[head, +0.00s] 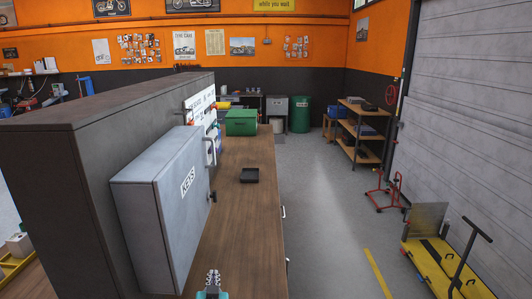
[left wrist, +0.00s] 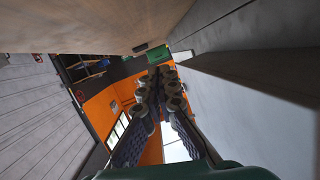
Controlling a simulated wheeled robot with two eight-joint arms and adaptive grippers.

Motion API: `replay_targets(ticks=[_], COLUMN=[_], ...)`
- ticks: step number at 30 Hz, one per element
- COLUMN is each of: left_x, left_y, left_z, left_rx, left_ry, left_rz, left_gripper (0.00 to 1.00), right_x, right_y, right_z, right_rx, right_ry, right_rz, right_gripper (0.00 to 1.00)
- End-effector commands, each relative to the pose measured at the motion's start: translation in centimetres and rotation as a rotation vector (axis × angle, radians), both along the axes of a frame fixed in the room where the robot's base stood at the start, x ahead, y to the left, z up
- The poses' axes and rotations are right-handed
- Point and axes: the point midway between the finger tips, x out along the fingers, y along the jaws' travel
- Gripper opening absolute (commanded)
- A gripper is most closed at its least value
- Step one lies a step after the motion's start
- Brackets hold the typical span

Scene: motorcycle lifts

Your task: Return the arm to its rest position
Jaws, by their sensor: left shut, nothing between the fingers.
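My left gripper (head: 213,276) shows at the bottom edge of the head view, above the near part of the wooden worktop (head: 248,225). Its fingers are together and hold nothing. In the left wrist view the closed fingers (left wrist: 160,73) point away from the camera, and that view is turned over, with the worktop (left wrist: 110,20) along the top. Most of my left arm is out of the head view. My right gripper is not in view.
A grey KEYS cabinet (head: 170,205) stands close left of my left gripper, against a dark panel (head: 60,180). A small black tray (head: 249,175) and a green box (head: 241,122) are farther along the worktop. Open floor (head: 325,200) lies right. A yellow lift (head: 447,270) is lower right.

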Motion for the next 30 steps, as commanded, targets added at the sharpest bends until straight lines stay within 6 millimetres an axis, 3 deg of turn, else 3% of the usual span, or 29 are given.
replay_targets(ticks=[8,14,17,22,27,30], left_x=[-2.4,-5.5,-8.0,-13.7,-20.4,-23.3], left_y=[1.9,3.4,4.2,4.7,3.9,3.0], left_z=[0.9,1.4,1.4,1.0,-0.2,-0.8], left_rx=[-0.015,-0.036,-0.052,-0.093,-0.147,-0.174], left_ry=[0.079,0.175,0.243,0.388,0.541,0.603], left_rz=[0.042,0.072,0.083,0.077,0.025,-0.013], left_gripper=[0.00,0.00,0.00,0.00,0.00,0.00], right_x=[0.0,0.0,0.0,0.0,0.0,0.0], right_y=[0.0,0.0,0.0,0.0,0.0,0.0], right_z=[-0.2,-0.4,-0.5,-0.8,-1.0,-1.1], right_rx=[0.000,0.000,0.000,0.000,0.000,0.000], right_ry=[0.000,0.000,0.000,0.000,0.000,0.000], right_rz=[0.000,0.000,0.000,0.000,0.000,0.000], right_gripper=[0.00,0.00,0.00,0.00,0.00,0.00])
